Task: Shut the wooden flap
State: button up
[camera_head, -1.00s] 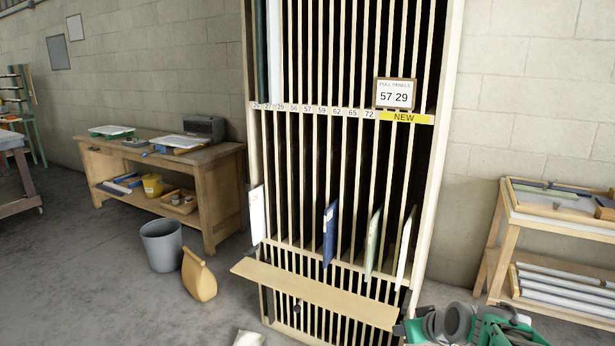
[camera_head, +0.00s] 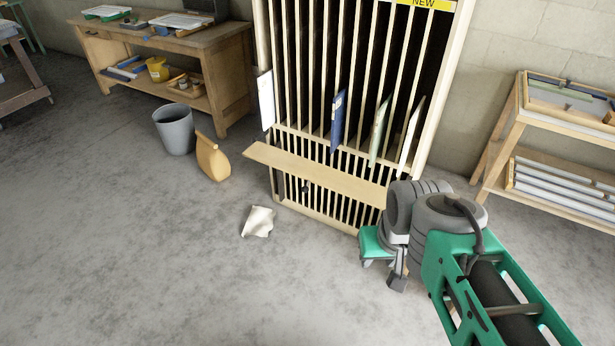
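The wooden flap (camera_head: 315,174) is a long, pale board across the lower front of the slotted wooden rack (camera_head: 286,75). It stands out from the rack, open, with slats showing below it. A small dark knob or catch (camera_head: 305,187) shows just under it. My gripper (camera_head: 393,277) is at the end of my green and grey arm, in front of the rack's lower right corner. It is near the flap's right end, which my arm partly hides. I see no contact between them. The fingers are small and partly hidden, so their opening is unclear.
Several panels, including a blue one (camera_head: 337,121), poke out of the slots above the flap. A crumpled paper (camera_head: 258,221), a paper bag (camera_head: 211,157) and a grey bucket (camera_head: 174,129) are on the floor. A wooden stand (camera_head: 512,131) is at right. The front floor is clear.

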aim_at(370, 193)
jog(key=z, duration=0.05)
jog(key=k, duration=0.35)
jog(key=u, duration=0.6)
jog(key=i, duration=0.75)
jog(key=u, duration=0.8)
